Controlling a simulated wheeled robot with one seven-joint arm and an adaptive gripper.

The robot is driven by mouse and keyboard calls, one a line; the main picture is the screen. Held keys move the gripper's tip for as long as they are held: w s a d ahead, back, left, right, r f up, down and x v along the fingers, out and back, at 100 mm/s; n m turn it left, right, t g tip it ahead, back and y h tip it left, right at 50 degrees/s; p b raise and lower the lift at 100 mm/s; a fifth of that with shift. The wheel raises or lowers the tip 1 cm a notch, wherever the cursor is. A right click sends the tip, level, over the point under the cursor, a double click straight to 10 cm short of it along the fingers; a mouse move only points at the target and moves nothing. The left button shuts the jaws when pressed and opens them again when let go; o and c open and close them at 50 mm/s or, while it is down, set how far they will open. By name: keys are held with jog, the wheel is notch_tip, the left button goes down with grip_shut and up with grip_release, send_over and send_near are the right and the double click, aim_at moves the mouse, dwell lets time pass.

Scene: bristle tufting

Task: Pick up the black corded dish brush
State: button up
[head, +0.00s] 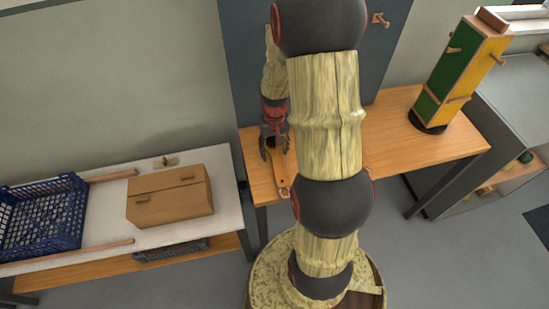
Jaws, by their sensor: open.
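My gripper (274,151) hangs open over the left end of the wooden table, fingers pointing down. A slim tan wooden handle (281,178) with a small loop at its near end lies on the table just below the fingers. Something dark shows between the fingers at its far end; it may be the black part of the dish brush, but it is too small to tell. I cannot tell whether the fingers touch it. My arm hides the middle of the table.
The wooden table (405,150) bears a green and yellow block tower (463,68) on its right side. A white bench (215,170) at left holds a blue crate (72,215) and a cardboard box (168,196). A dark panel (240,60) stands behind the table.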

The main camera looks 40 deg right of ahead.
notch_tip(320, 180, down, 2)
jog(key=shift+r, duration=0.1)
jog(key=shift+c, duration=0.6)
jog(key=c, duration=1.1)
grip_shut()
